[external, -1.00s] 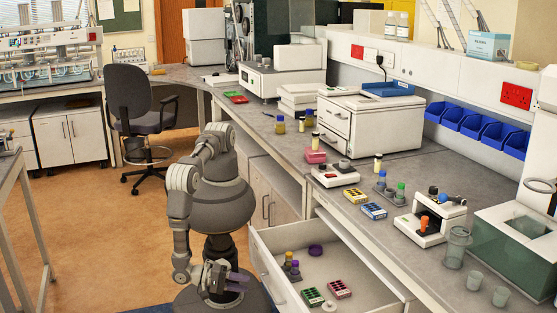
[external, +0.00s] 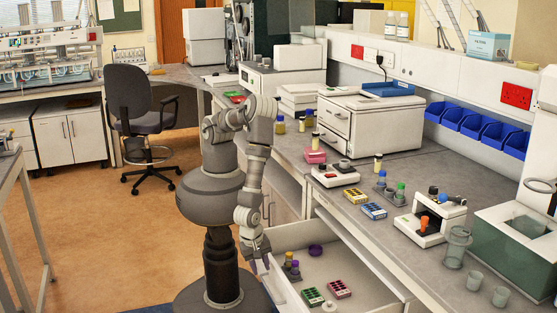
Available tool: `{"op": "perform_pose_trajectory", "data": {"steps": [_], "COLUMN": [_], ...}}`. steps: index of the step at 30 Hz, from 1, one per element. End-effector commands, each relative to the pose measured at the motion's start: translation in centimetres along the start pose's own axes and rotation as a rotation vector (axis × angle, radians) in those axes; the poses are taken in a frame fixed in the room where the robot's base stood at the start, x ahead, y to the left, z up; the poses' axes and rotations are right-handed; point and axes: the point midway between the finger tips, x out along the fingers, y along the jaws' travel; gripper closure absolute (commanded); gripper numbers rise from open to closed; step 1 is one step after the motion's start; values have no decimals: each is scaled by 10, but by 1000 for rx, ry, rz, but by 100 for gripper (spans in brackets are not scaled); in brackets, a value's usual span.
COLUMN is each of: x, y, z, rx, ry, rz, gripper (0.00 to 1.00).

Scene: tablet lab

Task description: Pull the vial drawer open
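The vial drawer (external: 365,272) is a white drawer under the right-hand bench, standing well out from it. Inside are two small capped vials (external: 291,266), a purple round lid (external: 316,250), a green rack (external: 312,297) and a red rack (external: 340,289). My gripper (external: 261,266) hangs pointing down at the drawer's front panel (external: 289,291), near its far end. It overlaps the panel in the picture; I cannot tell whether it touches. Its fingers are small and dark, and their opening is unclear. The drawer's handle is not clear, and the panel's far end is hidden by my arm.
The bench top above the drawer holds yellow and blue racks (external: 373,211), a microscope-like device (external: 433,219) and glass beakers (external: 474,280). An office chair (external: 143,125) stands at the back left. The brown floor (external: 95,235) to the left is clear.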

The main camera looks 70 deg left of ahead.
Motion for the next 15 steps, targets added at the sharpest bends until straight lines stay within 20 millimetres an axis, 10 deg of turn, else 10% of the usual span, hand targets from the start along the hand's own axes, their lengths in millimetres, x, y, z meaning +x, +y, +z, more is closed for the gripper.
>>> {"op": "perform_pose_trajectory", "data": {"steps": [15], "x": [69], "y": [0], "z": [0], "rx": [0], "ry": [1], "rz": [4], "gripper": [64]}}
